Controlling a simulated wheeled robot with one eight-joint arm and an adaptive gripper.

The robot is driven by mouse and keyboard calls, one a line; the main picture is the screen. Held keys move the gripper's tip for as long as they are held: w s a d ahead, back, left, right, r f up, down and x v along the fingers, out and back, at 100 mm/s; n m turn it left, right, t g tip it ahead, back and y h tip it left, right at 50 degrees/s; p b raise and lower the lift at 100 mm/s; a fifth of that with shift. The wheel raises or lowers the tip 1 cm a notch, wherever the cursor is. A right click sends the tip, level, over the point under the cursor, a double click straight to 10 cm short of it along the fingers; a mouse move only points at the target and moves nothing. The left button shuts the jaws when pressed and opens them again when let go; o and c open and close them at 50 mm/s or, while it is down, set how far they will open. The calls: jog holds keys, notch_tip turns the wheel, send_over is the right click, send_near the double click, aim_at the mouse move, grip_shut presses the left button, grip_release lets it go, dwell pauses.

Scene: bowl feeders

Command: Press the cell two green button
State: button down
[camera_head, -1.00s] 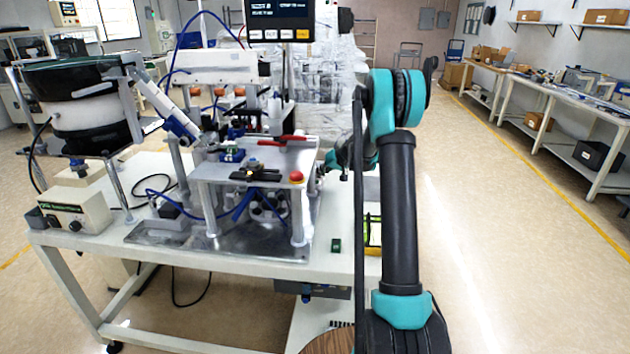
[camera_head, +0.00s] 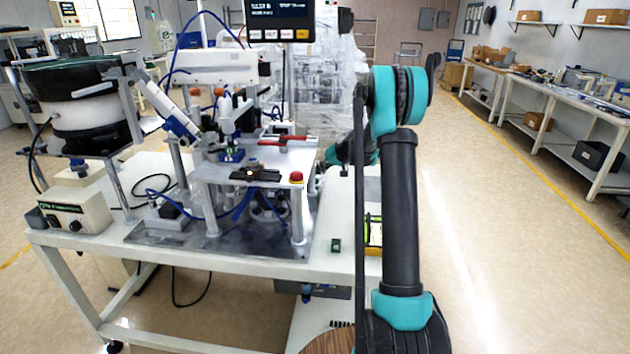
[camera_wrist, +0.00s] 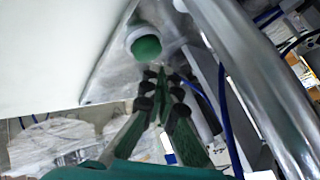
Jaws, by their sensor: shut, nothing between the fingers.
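The green button (camera_wrist: 146,47) is round, in a pale collar on a grey metal plate, in the wrist view. My gripper (camera_wrist: 161,75) has its dark green fingers together with nothing between them. Its tips appear just below the button in that picture. I cannot tell whether they touch it. In the head view the arm reaches behind the right side of the bench station, and the green button and fingertips cannot be made out there. The cell number is not readable on the button.
A raised metal plate (camera_head: 215,172) on posts carries a red button (camera_head: 296,177). A bowl feeder (camera_head: 85,95) and control box (camera_head: 70,215) stand at left. A display (camera_head: 279,20) hangs above. A metal post (camera_wrist: 258,85) passes close right of my fingers. Floor at right is clear.

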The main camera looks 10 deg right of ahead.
jog(key=shift+r, duration=2.5)
notch_tip(320, 180, up, 9)
send_over(317, 179)
jog(key=shift+s+a, duration=0.1)
jog(key=shift+s, duration=0.1)
